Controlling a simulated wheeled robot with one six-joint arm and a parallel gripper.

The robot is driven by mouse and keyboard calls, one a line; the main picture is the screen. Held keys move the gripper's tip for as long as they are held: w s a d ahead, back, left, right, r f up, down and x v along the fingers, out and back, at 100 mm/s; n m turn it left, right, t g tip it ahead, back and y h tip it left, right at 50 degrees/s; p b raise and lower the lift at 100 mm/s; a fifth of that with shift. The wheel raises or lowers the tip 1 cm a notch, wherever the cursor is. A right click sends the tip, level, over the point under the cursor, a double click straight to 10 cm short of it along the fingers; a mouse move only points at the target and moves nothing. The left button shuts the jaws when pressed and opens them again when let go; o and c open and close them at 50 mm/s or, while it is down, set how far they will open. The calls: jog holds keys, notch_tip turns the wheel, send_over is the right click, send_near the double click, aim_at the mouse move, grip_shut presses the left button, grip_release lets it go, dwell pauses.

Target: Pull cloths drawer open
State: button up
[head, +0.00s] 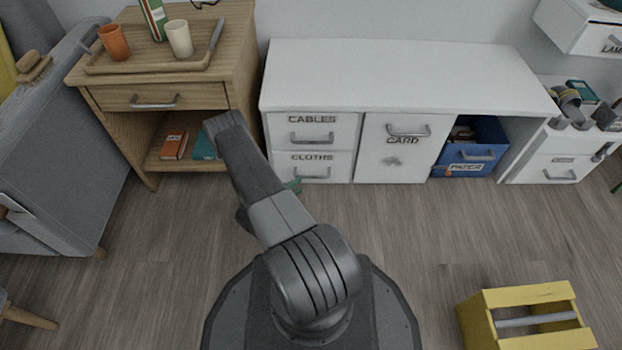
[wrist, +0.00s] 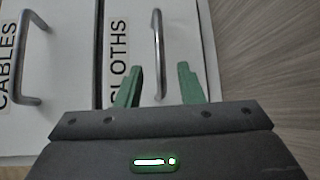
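The cloths drawer (head: 341,166) is the lower left drawer of the white desk, under the cables drawer, and looks shut. Its grey bar handle (head: 310,177) faces the room. In the wrist view the picture is turned sideways, and the CLOTHS drawer front (wrist: 179,20) and its handle (wrist: 157,40) show ahead. My gripper (wrist: 160,68) is open, with its two green fingers apart, one on each side of the handle in the picture. I cannot tell whether they touch it. In the head view my arm hides most of the gripper; only a green bit (head: 293,186) shows near the drawer.
The cables drawer (head: 345,128) with its own handle (wrist: 30,55) is just above. A card door (head: 375,150) and a blue bin (head: 470,160) are to the right. A wooden nightstand (head: 110,100) stands left. A yellow crate (head: 490,297) is on the floor. The floor before the desk is mostly clear.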

aim_at(311, 177)
jog(key=b+x, duration=0.2)
jog(key=x, duration=0.6)
jog(key=shift+w+d, duration=0.1)
jog(key=shift+w, duration=0.05)
grip_shut()
